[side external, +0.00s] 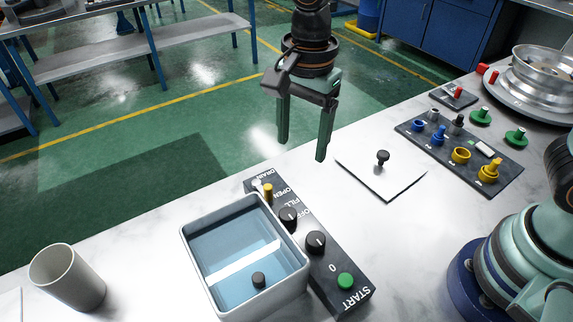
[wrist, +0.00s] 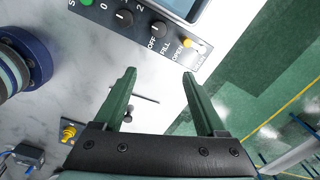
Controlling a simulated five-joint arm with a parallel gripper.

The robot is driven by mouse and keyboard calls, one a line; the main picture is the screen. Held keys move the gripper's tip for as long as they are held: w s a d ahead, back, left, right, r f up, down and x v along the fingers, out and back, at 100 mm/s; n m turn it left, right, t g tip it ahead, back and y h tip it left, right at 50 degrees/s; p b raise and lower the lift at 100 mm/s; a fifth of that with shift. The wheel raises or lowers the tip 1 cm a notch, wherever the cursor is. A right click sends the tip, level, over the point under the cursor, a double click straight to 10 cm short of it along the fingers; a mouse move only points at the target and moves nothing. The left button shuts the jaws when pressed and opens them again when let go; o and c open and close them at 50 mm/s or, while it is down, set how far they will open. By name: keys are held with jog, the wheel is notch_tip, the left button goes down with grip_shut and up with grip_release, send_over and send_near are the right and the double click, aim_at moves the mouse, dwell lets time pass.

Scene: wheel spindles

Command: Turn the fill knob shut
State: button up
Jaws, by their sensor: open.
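The fill knob (side external: 288,217) is a small black round knob on the dark control panel (side external: 350,299), beside the words FILL, OPEN and OFF. A grey tub (side external: 187,255) of bluish water stands against the panel, with a pale strip and a dark cylinder inside.
The panel also has a second black dial (side external: 315,242), a green START button (side external: 345,281) and a yellow drain lever (side external: 268,193). A grey cup (side external: 68,277) stands left. A white plate (side external: 398,181) with a black peg and a tray of coloured parts (side external: 415,139) lie right.

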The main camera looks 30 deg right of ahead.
aim_at(288, 213)
jog(key=a+f, duration=0.1)
jog(key=f, duration=0.3)
jog(key=s+a+f+m, duration=0.1)
jog(key=f, duration=0.4)
jog(key=a+f+m, duration=0.1)
jog(key=f, duration=0.4)
jog(key=shift+s+a+f+g, duration=0.2)
jog(key=shift+a+g, duration=0.05)
jog(key=shift+g, duration=0.15)
grip_shut()
